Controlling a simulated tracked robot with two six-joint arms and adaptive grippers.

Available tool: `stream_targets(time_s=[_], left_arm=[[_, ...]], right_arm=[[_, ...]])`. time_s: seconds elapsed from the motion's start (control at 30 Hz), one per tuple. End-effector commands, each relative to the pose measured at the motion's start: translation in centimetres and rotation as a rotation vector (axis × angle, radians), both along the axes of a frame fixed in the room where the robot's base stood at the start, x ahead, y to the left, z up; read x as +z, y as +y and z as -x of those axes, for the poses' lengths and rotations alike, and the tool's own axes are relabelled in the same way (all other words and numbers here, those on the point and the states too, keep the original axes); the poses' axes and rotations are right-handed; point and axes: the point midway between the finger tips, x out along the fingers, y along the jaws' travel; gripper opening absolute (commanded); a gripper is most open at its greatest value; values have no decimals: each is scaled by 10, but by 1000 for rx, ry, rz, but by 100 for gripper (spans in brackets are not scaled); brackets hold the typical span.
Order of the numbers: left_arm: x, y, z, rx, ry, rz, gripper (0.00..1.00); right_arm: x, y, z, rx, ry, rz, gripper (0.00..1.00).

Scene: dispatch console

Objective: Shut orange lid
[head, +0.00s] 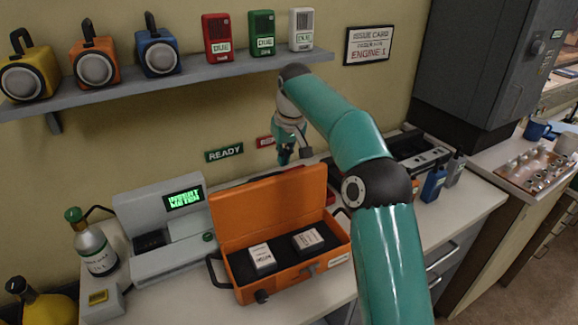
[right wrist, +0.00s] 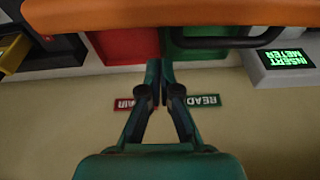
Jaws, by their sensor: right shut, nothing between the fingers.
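An orange case (head: 296,284) sits on the counter with its orange lid (head: 268,207) standing raised at the back. Two white labelled meters (head: 262,256) lie in its dark lining. In the right wrist view the lid (right wrist: 160,14) is a wide orange band across the top. My right arm reaches over the right side of the case. My right gripper (head: 290,152) is behind and above the lid, near the wall. In the right wrist view its fingers (right wrist: 160,78) are shut, empty, and apart from the lid. My left gripper is not in view.
A grey console (head: 160,225) with a green display stands left of the case, beside a gas bottle (head: 94,245).

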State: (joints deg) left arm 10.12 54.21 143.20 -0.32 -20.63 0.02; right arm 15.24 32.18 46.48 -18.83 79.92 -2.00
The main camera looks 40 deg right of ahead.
Motion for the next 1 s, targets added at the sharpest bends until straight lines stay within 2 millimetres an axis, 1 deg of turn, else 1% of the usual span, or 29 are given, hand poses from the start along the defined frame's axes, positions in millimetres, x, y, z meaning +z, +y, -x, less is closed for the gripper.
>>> stream_targets(time_s=[0.03,0.1,0.2,0.33,0.47,0.73,0.77,0.8,1.0], left_arm=[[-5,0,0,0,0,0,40],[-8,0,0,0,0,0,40],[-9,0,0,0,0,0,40],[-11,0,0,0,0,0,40],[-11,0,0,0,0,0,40],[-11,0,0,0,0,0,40],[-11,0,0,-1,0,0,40],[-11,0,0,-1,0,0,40],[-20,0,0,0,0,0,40]], right_arm=[[4,1,8,-2,-9,3,0],[5,3,16,-3,-9,3,0],[6,5,25,-2,-9,3,0],[7,7,32,-3,-8,2,0],[7,9,35,-3,-7,2,0],[7,8,35,-3,-8,2,0],[8,14,34,1,-8,2,0],[7,13,34,0,-9,3,0],[6,16,33,8,-28,8,0]])
